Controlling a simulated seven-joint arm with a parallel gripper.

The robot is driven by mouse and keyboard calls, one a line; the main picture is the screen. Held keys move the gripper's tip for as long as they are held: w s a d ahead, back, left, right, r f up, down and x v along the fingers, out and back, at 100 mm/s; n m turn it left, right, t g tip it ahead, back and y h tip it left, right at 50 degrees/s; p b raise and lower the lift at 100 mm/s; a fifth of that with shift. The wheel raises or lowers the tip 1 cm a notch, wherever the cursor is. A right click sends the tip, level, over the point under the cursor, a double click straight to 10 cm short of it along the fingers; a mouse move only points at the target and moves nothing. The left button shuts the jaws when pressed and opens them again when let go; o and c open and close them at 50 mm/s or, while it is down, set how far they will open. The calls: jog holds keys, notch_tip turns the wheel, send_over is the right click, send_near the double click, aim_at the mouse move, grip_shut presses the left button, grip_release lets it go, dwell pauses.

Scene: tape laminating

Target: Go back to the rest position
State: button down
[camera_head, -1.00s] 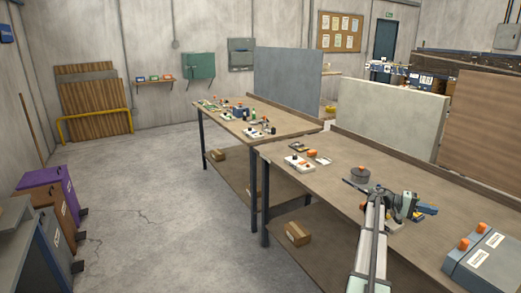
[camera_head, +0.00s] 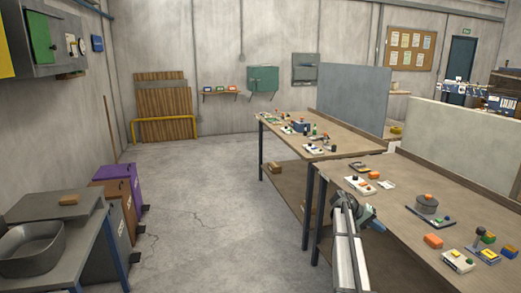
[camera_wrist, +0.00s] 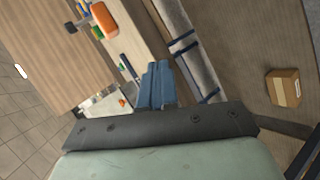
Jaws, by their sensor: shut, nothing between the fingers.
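My gripper (camera_head: 372,221) is at the aisle-side edge of the near workbench (camera_head: 415,205) in the head view, partly hidden behind my own arm. In the wrist view, the blue fingers of my gripper (camera_wrist: 156,82) are together with nothing between them. An orange-topped piece (camera_wrist: 104,20) and smaller parts lie on the tabletop beyond the fingers, apart from them.
A cardboard box (camera_wrist: 283,87) shows low in the wrist view. The floor (camera_head: 205,190) left is clear.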

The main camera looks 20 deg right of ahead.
jog(key=s+a+f+n+t+y, duration=0.1)
jog(key=s+a+f+n+y, duration=0.2)
jog(key=a+f, duration=1.5)
jog(key=s+a+f+n+y, duration=0.2)
jog(key=s+a+f, duration=0.8)
jog(key=a+f, duration=0.4)
jog(key=s+a+f+g+y, duration=0.1)
jog(key=s+a+f, duration=0.3)
jog(key=s+a, duration=0.3)
jog(key=s+a+f+n+g+y, duration=0.1)
jog(key=s+a+f, duration=0.3)
jog(key=s, duration=1)
jog(key=s+a+f+y, duration=0.3)
jog(key=s+a+f, duration=0.1)
jog(key=s+a, duration=0.7)
jog(key=shift+s+f+n+g, duration=0.2)
jog(key=shift+s+n+g, duration=0.1)
jog(key=shift+s+g, duration=0.1)
